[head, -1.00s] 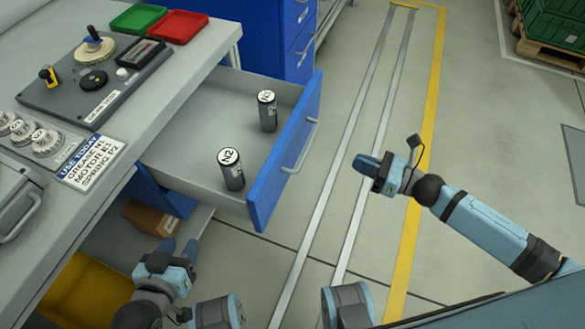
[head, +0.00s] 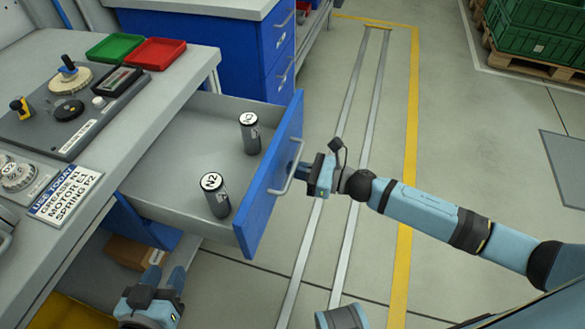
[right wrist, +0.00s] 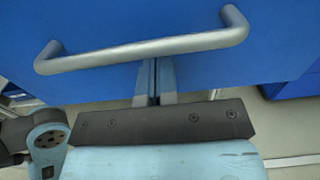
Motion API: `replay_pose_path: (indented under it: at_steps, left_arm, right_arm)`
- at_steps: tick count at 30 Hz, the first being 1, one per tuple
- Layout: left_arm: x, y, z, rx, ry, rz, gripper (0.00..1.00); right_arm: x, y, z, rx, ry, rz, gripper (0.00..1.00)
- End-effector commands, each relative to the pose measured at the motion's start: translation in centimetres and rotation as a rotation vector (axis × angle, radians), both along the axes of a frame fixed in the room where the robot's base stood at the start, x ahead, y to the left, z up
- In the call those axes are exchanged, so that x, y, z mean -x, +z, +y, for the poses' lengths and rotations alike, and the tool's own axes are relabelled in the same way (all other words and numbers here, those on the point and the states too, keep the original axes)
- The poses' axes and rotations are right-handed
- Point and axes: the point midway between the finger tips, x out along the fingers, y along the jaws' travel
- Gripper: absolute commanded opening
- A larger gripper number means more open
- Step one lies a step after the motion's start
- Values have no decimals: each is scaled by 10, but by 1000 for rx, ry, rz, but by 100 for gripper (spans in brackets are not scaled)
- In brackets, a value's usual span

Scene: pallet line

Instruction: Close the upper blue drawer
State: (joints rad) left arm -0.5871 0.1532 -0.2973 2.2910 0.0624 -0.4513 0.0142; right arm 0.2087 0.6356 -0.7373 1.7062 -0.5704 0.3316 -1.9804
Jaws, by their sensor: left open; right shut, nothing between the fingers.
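The upper blue drawer (head: 262,212) is pulled out of the workbench, its blue front facing right. Two grey cylinders stand upright in it, one marked N2 (head: 216,197) and one further back (head: 250,134). My right gripper (head: 297,164) is shut and empty at the outer side of the drawer front, by the silver handle (head: 292,172). In the right wrist view its shut fingers (right wrist: 154,82) point at the blue front just below the handle (right wrist: 150,50); I cannot tell whether they touch. My left gripper (head: 165,278) is open, low at the bench's open lower part.
The bench top holds a green tray (head: 113,47), a red tray (head: 155,53), a grey panel with parts and a label card (head: 65,195). A brown box (head: 127,253) lies below the drawer.

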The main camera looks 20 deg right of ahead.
Motion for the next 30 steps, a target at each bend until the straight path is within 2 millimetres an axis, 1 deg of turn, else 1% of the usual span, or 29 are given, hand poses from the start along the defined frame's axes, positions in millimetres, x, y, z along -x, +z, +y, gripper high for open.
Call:
replay_pose_path:
  at_steps: [4,16,20,26,30]
  left_arm:
    - [-1,1,-1,4,-2,-5,43]
    - [0,1,-1,4,-3,-7,43]
    - [-1,1,-1,4,-3,-7,43]
    - [-1,1,-1,11,-3,-16,43]
    - [-2,4,-3,21,-4,-34,43]
  right_arm:
    - [-5,0,6,1,0,-1,0]
    - [-5,0,8,0,0,0,0]
    - [-8,0,12,-1,0,0,0]
    - [-19,0,29,-1,1,0,0]
    - [-32,0,48,-2,1,0,0]
